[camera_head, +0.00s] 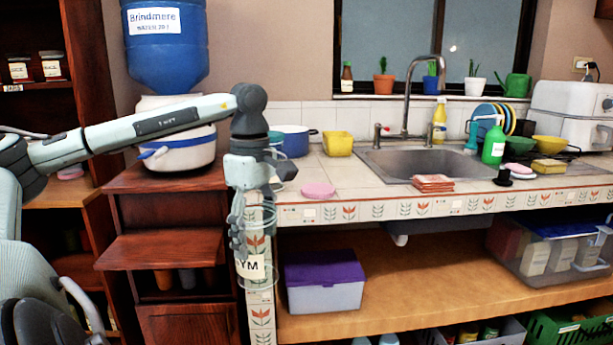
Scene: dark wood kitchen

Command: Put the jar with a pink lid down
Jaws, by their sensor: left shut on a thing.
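My left gripper (238,245) points downward in front of the tiled counter's left front corner. It is shut on a clear jar (257,283) with a white label reading "YM". The jar hangs below the level of the counter top, in front of the patterned corner post. I see no pink lid on it; its upper part is partly hidden by the fingers. A flat pink disc (318,190) lies on the counter (345,178) near the front edge, right of the gripper. My right gripper is not in view.
A glass jar with a teal lid (275,138) stands partly behind my wrist. A blue pot (292,142), a yellow container (338,144) and terracotta-coloured stacked pieces (433,183) are on the counter. A purple-lidded box (324,280) sits on the shelf below. Counter between disc and sink is clear.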

